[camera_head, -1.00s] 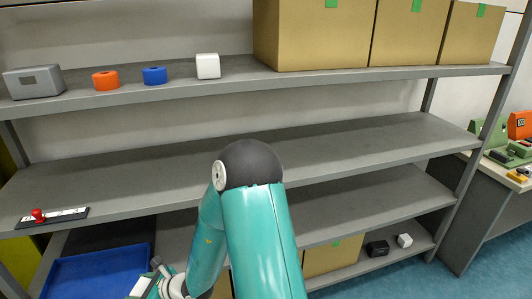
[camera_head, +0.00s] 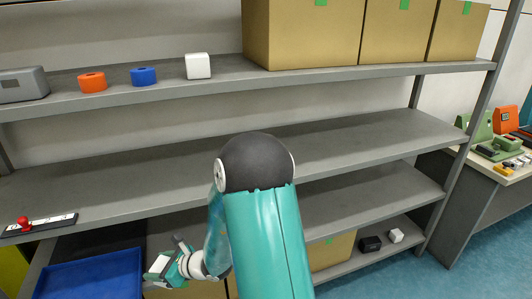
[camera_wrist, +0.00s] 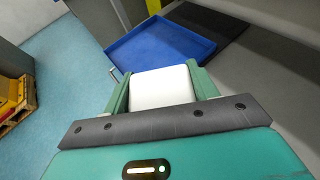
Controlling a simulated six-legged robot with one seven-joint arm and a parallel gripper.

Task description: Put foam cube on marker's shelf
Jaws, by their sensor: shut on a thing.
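The white foam cube (camera_wrist: 162,87) is between my gripper's fingers (camera_wrist: 160,80) in the wrist view, with a finger along each side. In the head view my gripper (camera_head: 164,268) is at the lower left, in front of the lower shelves and right of a blue tray. No pen-like marker can be made out. A slider with a red knob (camera_head: 36,225) lies at the left end of the middle shelf (camera_head: 330,145).
The blue tray (camera_head: 92,277) is low at left and also shows ahead in the wrist view (camera_wrist: 160,48). Boxes (camera_head: 303,35) fill the upper shelf's right. A black block (camera_head: 370,244) and small white cube (camera_head: 396,235) sit low right. The middle shelf is mostly bare.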

